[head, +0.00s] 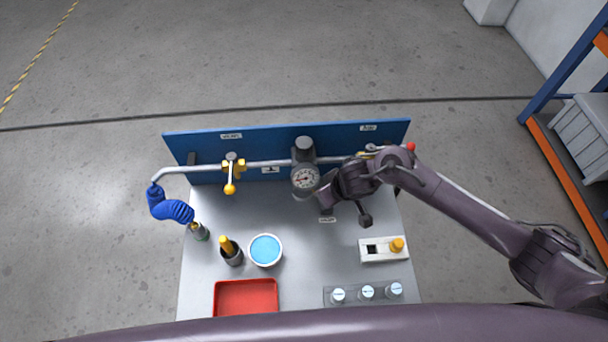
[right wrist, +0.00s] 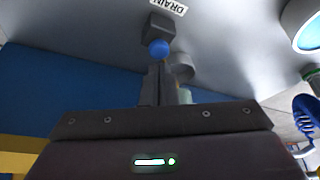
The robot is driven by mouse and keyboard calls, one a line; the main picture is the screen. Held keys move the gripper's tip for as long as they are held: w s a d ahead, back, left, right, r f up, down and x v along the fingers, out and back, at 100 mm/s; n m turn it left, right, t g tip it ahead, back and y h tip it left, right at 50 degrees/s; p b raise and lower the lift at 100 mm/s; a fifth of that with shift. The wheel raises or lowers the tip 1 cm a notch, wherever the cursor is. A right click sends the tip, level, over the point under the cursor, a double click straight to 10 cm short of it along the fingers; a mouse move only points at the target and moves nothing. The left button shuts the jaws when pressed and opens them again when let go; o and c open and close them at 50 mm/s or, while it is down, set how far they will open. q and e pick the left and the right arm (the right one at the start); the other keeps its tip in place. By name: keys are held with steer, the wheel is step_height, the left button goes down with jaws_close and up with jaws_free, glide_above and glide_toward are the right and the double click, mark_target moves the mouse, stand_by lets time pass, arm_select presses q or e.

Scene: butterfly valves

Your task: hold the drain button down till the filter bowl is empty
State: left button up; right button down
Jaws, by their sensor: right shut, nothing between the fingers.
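In the right wrist view, the blue drain button (right wrist: 158,47) sticks out of a dark block below a DRAIN label (right wrist: 172,8). My right gripper (right wrist: 160,68) is shut and empty, its fingertips right at the button. I cannot tell whether they touch it or whether it is pressed in. In the head view, my right gripper (head: 325,204) is beside the gauge (head: 305,178), and the button is hidden. The filter's dark cap (head: 303,145) shows on the pipe, but the bowl's level cannot be made out. My left gripper is out of view.
A blue panel (head: 205,142) backs the table, with a pipe and yellow valve (head: 234,167). Bare table lies in the middle.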

steer(key=shift+f+b, duration=0.7)
steer(key=shift+f, duration=0.4)
stand_by(2.8)
steer(key=shift+r, duration=0.1)
stand_by(1.1)
step_height(320, 180, up, 2)
steer(key=p, duration=0.3)
steer(key=shift+r, duration=2.5)
steer(key=shift+f, duration=0.1)
